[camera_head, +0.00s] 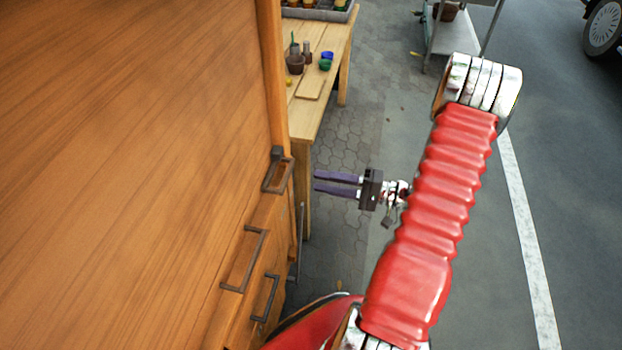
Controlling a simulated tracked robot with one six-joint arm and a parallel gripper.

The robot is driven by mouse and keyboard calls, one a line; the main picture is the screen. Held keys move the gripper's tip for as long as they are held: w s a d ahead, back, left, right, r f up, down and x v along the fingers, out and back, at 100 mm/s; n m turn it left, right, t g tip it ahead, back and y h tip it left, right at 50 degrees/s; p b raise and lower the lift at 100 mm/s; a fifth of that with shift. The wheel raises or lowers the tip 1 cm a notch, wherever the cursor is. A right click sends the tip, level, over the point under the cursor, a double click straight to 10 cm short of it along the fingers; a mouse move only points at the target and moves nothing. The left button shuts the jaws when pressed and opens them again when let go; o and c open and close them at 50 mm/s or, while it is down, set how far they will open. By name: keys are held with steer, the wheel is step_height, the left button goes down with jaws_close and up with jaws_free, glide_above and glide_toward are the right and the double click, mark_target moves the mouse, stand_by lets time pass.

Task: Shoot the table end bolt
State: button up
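My gripper (320,181) has two dark purple fingers pointing left, toward the end of the large wooden furniture. A narrow gap shows between them and nothing is in it. A dark metal fitting (277,172) with a block and a looped part sits on the wooden edge, left of the fingertips and apart from them. A thin grey upright rod (300,240) shows lower on that end. I cannot tell for sure which of these is the bolt, or how far it is slid.
A large wooden panel (130,120) fills the left. Dark bar handles (246,262) and (267,298) stick out below. A wooden table (318,100) with pots stands behind. A metal cart (462,35) stands at the back. Paving around my gripper is clear.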

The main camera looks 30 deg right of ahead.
steer(key=v, duration=0.6)
stand_by(0.6)
steer(key=s+a+m+g+h, duration=0.2)
steer(key=s+a+g+h, duration=0.1)
steer(key=s+a+g, duration=0.75)
steer(key=w+a+r+n+t+h, duration=0.1)
steer(key=a+r+n+h, duration=0.4)
steer(key=r, duration=0.6)
steer(key=a+r+n+t+h, duration=0.2)
steer(key=a+r+n+h, duration=0.2)
steer(key=r, duration=0.7)
steer(key=a+n, duration=0.2)
steer(key=a, duration=0.2)
steer(key=shift+w+h, duration=0.35)
steer(key=shift+h, duration=0.05)
